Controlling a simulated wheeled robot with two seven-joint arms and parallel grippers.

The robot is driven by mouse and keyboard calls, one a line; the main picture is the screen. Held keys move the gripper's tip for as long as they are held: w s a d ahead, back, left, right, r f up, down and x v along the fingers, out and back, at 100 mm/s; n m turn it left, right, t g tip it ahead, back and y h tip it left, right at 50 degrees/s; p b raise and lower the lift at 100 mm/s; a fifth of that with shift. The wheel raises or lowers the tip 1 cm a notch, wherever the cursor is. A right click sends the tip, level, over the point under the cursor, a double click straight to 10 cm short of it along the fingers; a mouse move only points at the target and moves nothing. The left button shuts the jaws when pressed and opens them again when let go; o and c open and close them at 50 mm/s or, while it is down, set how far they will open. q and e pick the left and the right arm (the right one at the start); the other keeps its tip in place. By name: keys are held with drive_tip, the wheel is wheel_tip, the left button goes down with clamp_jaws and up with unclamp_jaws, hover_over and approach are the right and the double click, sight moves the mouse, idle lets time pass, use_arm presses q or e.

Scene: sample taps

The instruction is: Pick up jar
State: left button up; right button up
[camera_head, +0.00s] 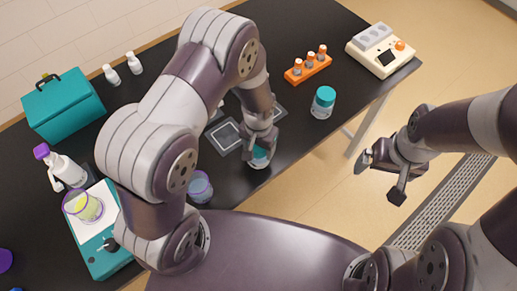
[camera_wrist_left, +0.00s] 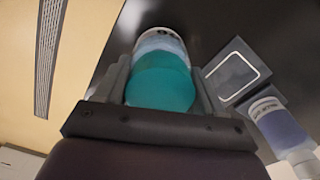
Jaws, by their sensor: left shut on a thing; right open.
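A jar with a teal lid (camera_wrist_left: 160,85) is between the fingers of my left gripper (camera_wrist_left: 163,95) in the left wrist view. In the head view this jar (camera_head: 260,156) is partly hidden under my left gripper (camera_head: 260,145), at the front edge of the black table. The left gripper is shut on it. I cannot tell whether its base touches the table. A second jar with a teal lid (camera_head: 322,103) stands upright to the right on the table. My right gripper (camera_head: 381,175) is open and empty, off the table's right front side.
An orange rack (camera_head: 308,70) with small bottles and a cream device (camera_head: 381,50) stand at the right back. A grey-framed pad (camera_head: 225,136) lies beside the held jar.

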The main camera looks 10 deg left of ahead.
use_arm(q)
drive_tip(key=r, duration=0.2)
drive_tip(key=r+b, duration=0.1)
drive_tip(key=shift+w+d+r, duration=0.25)
drive_tip(key=shift+d+r, duration=0.05)
drive_tip(key=shift+r, duration=0.05)
drive_tip(key=w+d+r, duration=0.3)
drive_tip(key=d+r, duration=0.1)
drive_tip(key=r, duration=0.2)
drive_tip(key=w+d+r+p, duration=0.1)
drive_tip(key=w+d+r, duration=0.2)
drive_tip(key=d+r, duration=0.1)
drive_tip(key=shift+w+d+r, duration=0.25)
drive_tip(key=shift+w+r, duration=0.1)
drive_tip(key=shift+r, duration=0.55)
